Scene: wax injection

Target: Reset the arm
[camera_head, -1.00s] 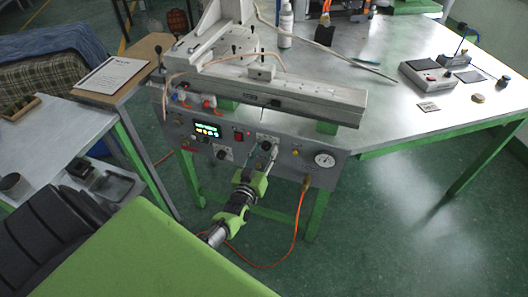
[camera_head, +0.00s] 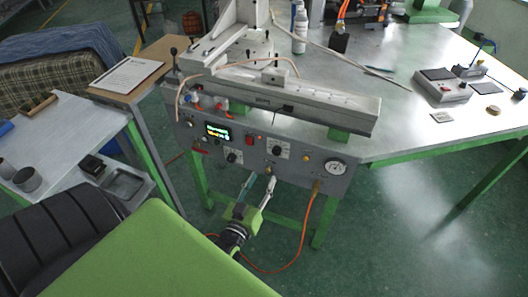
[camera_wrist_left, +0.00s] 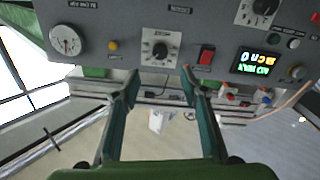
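My left gripper (camera_head: 262,181) is in front of and below the grey control panel (camera_head: 208,158) of the wax injection machine. Its two long fingers are apart, with nothing held between them. In the left wrist view the open fingers (camera_wrist_left: 159,75) point at the panel, which appears upside down. A black knob (camera_wrist_left: 160,48) shows just beyond the fingertips, apart from them. In the head view this knob (camera_head: 278,149) sits above the gripper. My right gripper is not in view.
The panel carries a red switch (camera_head: 249,138), a lit display (camera_head: 218,132), another knob (camera_head: 234,156) and a gauge (camera_head: 336,167). An orange hose (camera_head: 302,235) hangs below. A side table (camera_head: 62,140) stands at left. The workbench (camera_head: 415,125) holds a small device (camera_head: 442,91).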

